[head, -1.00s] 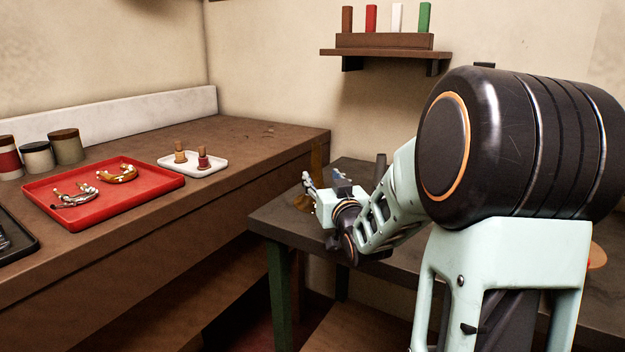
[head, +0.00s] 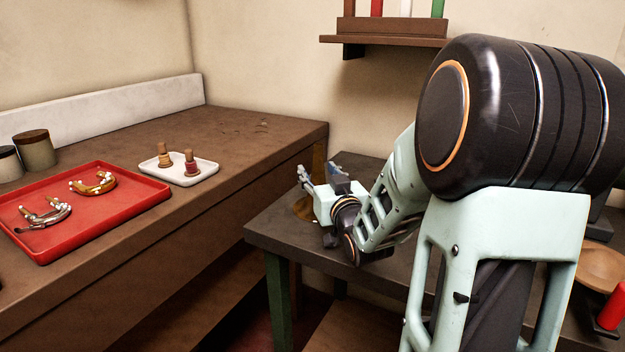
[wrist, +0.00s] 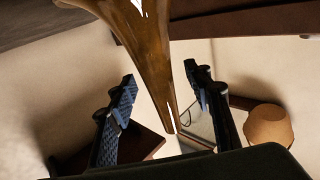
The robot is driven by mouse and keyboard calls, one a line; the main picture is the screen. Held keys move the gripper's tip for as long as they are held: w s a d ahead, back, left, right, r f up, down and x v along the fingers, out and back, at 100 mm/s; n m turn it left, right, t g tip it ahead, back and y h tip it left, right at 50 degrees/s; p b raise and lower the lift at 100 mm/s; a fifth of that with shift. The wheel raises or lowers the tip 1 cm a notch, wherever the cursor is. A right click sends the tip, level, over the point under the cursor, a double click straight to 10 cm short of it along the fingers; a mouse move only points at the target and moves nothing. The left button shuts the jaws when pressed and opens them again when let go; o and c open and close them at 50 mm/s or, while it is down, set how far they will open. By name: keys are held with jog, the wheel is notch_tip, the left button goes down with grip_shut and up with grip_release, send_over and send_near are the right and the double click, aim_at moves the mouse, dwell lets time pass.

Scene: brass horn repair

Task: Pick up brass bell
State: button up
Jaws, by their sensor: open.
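The brass bell (head: 303,209) stands on the dark table, partly hidden behind my gripper in the head view. Its narrow brown-gold tube (head: 319,158) rises above the fingers. In the wrist view the bell (wrist: 148,45) flares toward the top edge, and its thin end runs down between the two fingers. My gripper (head: 319,177) is open at the bell; the wrist view also shows its fingers (wrist: 160,80) apart, one on each side of the tube. I see gaps between the tube and both fingers there.
A brown workbench on the left holds a red tray (head: 110,225) with two curved metal parts and a white tray (head: 205,170) with two small corks or plugs. A wall shelf (head: 385,41) hangs above.

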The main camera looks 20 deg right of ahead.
jog(key=shift+w, duration=0.35)
jog(key=shift+s, duration=0.1)
grip_shut()
jog(key=shift+r, duration=0.15)
